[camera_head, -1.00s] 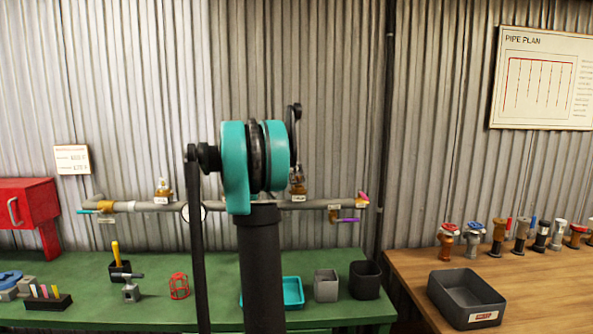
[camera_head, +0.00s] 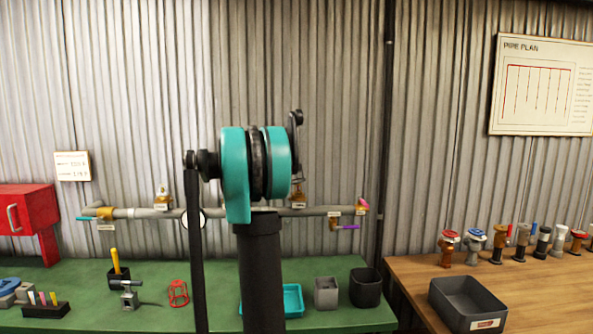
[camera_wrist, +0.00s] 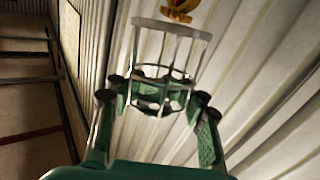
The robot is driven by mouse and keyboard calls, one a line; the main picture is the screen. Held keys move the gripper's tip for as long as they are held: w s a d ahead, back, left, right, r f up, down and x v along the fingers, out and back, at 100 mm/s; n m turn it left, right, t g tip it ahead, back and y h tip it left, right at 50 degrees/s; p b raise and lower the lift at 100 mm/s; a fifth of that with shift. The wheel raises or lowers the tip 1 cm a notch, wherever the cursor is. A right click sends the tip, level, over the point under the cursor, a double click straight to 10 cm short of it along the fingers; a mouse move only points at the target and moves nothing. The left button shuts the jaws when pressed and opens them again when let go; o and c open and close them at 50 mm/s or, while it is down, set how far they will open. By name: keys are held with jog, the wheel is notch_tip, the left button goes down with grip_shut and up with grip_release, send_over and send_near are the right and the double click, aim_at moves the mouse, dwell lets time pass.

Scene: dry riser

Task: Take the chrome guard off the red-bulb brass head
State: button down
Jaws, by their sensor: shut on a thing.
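The chrome guard (camera_wrist: 172,27), an open cage of thin upright bars, fills the middle of the wrist view. My gripper (camera_wrist: 160,95) has its green fingers shut on the cage's near end. A brass piece (camera_wrist: 180,9) shows just past the guard's wide rim; I cannot tell whether the two touch. No red bulb can be made out. In the head view, a brass head (camera_head: 298,199) stands on the grey pipe (camera_head: 240,212), partly behind my arm, which hides my gripper there. Another brass head (camera_head: 163,201) stands further left on the pipe.
The green bench (camera_head: 215,318) holds a red cage (camera_head: 178,292), a teal tray (camera_head: 292,300), two dark bins (camera_head: 326,293) and small tools. Corrugated wall stands close behind the pipe.

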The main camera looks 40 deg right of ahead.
jog(key=shift+r, duration=1.5)
jog(key=shift+r, duration=1.95)
